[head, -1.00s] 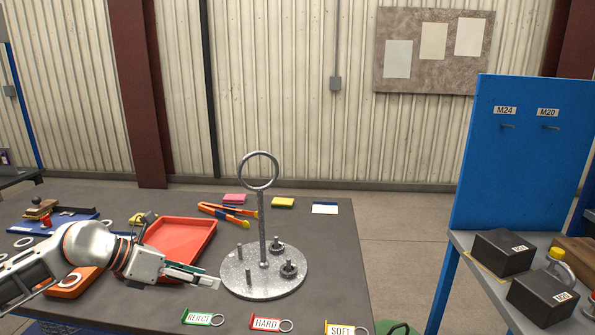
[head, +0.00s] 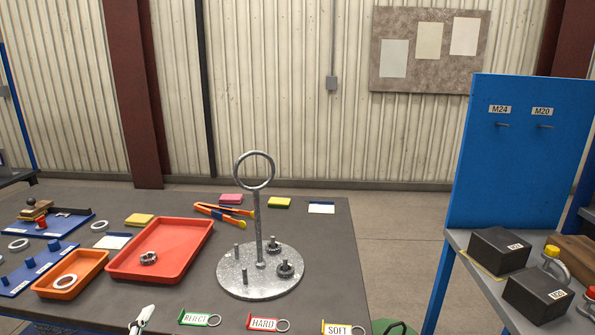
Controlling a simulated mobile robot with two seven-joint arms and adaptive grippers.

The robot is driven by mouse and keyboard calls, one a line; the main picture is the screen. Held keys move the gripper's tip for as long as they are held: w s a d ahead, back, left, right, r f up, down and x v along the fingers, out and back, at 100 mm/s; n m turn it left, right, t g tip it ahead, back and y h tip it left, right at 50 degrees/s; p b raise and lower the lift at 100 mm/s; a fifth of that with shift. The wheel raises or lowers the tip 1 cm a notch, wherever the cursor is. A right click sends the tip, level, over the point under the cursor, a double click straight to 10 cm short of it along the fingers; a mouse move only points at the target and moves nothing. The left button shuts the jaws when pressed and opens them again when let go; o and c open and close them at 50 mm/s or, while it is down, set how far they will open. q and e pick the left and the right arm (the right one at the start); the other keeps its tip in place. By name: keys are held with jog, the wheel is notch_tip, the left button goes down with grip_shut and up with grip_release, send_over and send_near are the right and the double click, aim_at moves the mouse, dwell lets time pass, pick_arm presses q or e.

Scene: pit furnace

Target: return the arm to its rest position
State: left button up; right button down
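Only the tip of my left gripper (head: 142,319) shows, at the bottom edge of the head view, left of the REJECT tag. Its arm is out of the picture, and too little of the fingers shows to tell whether they are open. I see nothing held in the visible part. My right gripper is not in view.
The grey table (head: 330,250) carries a round metal stand (head: 260,285) with a ring-topped post and nuts on pegs. A red tray (head: 180,245) holds one nut (head: 148,258). An orange tray (head: 90,263) holds a ring. REJECT (head: 196,317), HARD (head: 263,322) and SOFT (head: 338,328) tags line the front.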

pick_arm(q)
jog(key=s+a+f+n+g+y, duration=0.15)
jog(key=s+a+f+g, duration=0.3)
jog(key=s+f, duration=0.45)
jog(key=s+a+f+n+g+y, duration=0.1)
jog(key=s+a+f+n+g, duration=0.35)
jog(key=s, duration=0.65)
jog(key=w+d+f+n+t+h, duration=0.1)
jog(key=d+f+t+h, duration=0.2)
jog(key=d+f+h, duration=0.4)
jog(key=d+f, duration=0.8)
jog(key=d, duration=0.2)
jog(key=shift+w+d+n+t+h, duration=0.3)
jog(key=shift+d+n+h, duration=0.05)
jog(key=shift+n, duration=0.05)
